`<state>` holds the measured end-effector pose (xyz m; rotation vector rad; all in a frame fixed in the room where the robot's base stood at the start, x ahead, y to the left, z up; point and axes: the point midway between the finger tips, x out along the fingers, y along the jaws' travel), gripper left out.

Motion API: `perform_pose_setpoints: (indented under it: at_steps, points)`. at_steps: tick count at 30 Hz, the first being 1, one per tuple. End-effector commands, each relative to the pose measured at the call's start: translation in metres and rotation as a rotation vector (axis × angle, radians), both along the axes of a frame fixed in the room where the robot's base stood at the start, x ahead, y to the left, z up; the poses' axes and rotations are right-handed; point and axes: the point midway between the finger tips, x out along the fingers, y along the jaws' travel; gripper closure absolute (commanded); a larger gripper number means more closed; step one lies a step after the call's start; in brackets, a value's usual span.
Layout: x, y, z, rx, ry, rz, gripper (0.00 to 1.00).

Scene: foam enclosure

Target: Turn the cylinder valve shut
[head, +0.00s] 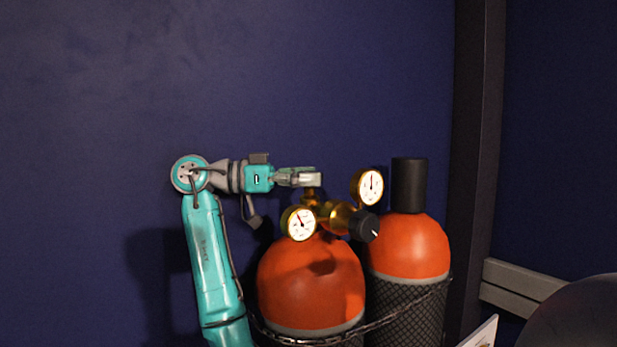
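An orange gas cylinder (310,285) stands upright at the lower middle. Its brass valve and regulator body (325,214) sit on top. My gripper (315,179) reaches in level from the left, with its fingertips at the top of the brass valve stem (310,194). The valve's handle is not clearly visible and may be hidden by the fingers. I see the fingers from the side, so their gap does not show, and I cannot tell whether they touch the valve.
Two round gauges, a left one (299,222) and a right one (369,186), and a black knob (364,226) sit close by. A second orange cylinder (412,245) with a black cap (408,185) stands right. A chain (395,316) crosses both cylinders. Space above is clear.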

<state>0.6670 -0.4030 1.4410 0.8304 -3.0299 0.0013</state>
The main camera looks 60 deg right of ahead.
Motion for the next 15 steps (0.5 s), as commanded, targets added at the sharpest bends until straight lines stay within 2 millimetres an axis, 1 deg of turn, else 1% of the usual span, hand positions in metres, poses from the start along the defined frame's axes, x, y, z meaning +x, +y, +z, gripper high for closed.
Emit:
perform_pose_setpoints:
  at_steps: [8, 11, 15]
  points:
    - [0.000, 0.000, 0.002, 0.000, -0.001, 0.000, 0.19]
    - [0.000, 0.000, 0.009, -0.001, -0.002, 0.000, 0.19]
    - [0.000, 0.000, 0.030, -0.002, -0.003, 0.000, 0.19]
